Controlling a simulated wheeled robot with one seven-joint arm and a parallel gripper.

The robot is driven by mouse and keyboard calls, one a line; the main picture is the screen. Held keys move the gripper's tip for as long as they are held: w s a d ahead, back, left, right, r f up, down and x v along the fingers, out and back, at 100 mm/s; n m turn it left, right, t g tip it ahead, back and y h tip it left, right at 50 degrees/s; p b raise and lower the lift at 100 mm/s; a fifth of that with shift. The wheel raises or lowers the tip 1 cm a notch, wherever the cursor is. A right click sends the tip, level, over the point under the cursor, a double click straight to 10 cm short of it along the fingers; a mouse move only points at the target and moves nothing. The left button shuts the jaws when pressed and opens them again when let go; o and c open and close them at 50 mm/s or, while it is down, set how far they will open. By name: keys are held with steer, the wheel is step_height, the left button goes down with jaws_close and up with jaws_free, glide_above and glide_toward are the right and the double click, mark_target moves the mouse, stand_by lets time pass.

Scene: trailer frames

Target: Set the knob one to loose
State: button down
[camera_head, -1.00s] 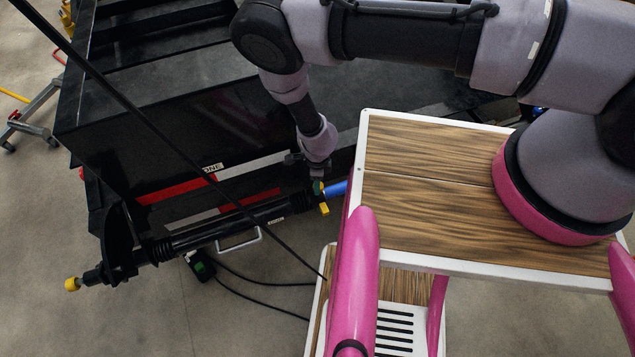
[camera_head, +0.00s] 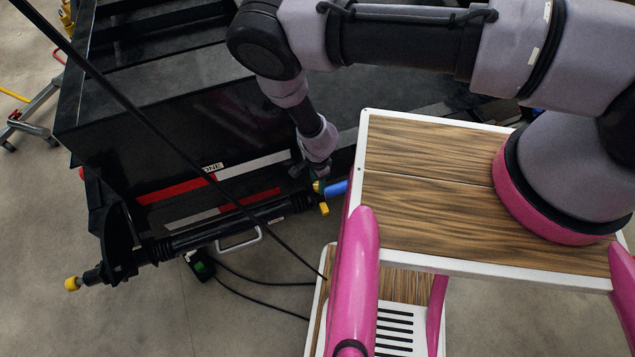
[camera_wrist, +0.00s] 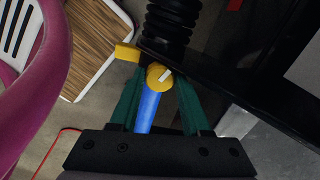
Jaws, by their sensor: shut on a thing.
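A round yellow knob (camera_wrist: 158,77) with a white mark on its face sits at the end of a blue cylinder (camera_wrist: 147,110) in the wrist view. My gripper (camera_wrist: 160,82) has its green fingers on either side of this knob and is shut on it. In the head view my gripper (camera_head: 315,183) is at the trailer's end, with a bit of the yellow knob (camera_head: 317,187) and the blue cylinder (camera_head: 337,188) beside it. A second yellow piece (camera_head: 324,208) is just below; it also shows in the wrist view (camera_wrist: 127,53). No knob label is readable.
The black trailer (camera_head: 180,120) fills the left, with a ribbed black coupling shaft (camera_head: 210,236) along its front and another yellow knob (camera_head: 72,284) at the far end. My wood-topped base (camera_head: 430,150) stands close on the right. A thin black pole crosses the head view.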

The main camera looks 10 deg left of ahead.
mark_target(317, 185)
stand_by(0.3)
steer(key=shift+c, duration=1.9)
jaws_free()
step_height(317, 185, up, 11)
